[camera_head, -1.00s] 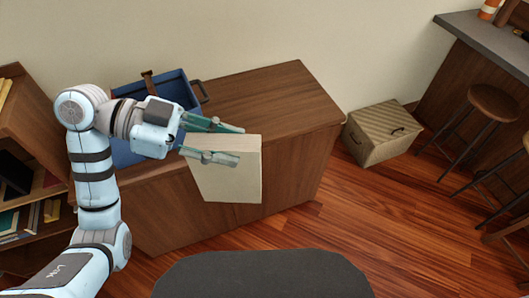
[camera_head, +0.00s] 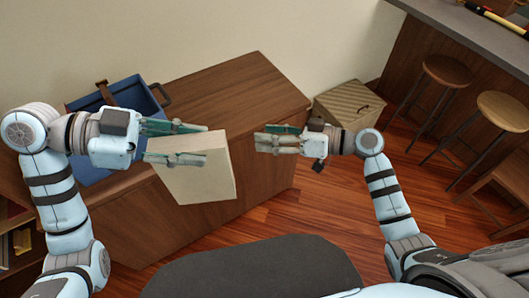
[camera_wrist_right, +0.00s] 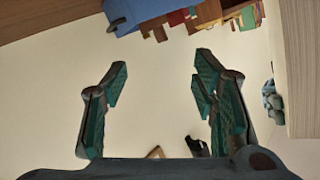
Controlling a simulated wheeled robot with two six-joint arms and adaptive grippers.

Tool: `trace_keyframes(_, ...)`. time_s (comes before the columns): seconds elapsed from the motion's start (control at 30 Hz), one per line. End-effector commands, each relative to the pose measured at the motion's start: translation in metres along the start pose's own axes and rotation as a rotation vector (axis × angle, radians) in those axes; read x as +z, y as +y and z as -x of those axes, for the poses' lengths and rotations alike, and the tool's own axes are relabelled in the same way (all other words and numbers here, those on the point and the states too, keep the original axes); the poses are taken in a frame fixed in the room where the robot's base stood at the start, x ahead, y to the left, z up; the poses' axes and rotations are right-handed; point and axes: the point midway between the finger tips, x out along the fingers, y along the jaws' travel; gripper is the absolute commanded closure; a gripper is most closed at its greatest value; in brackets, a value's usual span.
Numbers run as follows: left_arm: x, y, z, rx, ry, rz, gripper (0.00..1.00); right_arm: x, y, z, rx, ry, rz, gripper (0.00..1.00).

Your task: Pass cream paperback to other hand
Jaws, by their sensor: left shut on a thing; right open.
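The cream paperback (camera_head: 205,178) hangs at a slight tilt in front of the wooden cabinet in the head view. My left gripper (camera_head: 204,143) is shut on its upper part from the left, one finger on the near side. The far finger is partly hidden behind the book's top. My right gripper (camera_head: 262,137) is open and empty to the right of the book, pointing left, with a gap between them. In the right wrist view its spread fingers (camera_wrist_right: 160,65) have nothing between them. A pale panel stands at that view's right edge; I cannot tell whether it is the book.
The wooden cabinet (camera_head: 226,92) stands behind the book, with an open blue crate (camera_head: 85,105) at its left. A striped box (camera_head: 347,103) is on the floor behind my right gripper. Stools (camera_head: 445,72) and a counter (camera_head: 470,25) are at right.

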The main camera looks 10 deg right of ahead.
Motion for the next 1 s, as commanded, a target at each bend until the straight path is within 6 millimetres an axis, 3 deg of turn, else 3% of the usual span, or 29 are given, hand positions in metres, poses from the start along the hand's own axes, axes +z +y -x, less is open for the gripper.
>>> trace_keyframes(0.1,-0.001,0.000,0.000,0.000,0.002,-0.001,1.00,-0.025,-0.072,0.010,-0.254,0.048,0.181,0.47)
trace_keyframes(0.23,-0.001,0.000,0.000,0.000,0.002,-0.001,1.00,-0.030,-0.122,0.026,-0.451,0.093,0.339,0.47)
trace_keyframes(0.37,-0.001,0.000,0.000,0.000,0.002,-0.001,1.00,-0.024,-0.133,0.032,-0.512,0.100,0.437,0.47)
trace_keyframes(0.53,-0.001,0.000,0.000,0.000,0.002,-0.001,1.00,-0.024,-0.137,0.023,-0.509,0.105,0.442,0.47)
trace_keyframes(1.0,-0.001,0.000,0.000,0.000,0.002,-0.001,1.00,-0.023,-0.185,-0.066,-0.505,0.105,0.436,0.47)
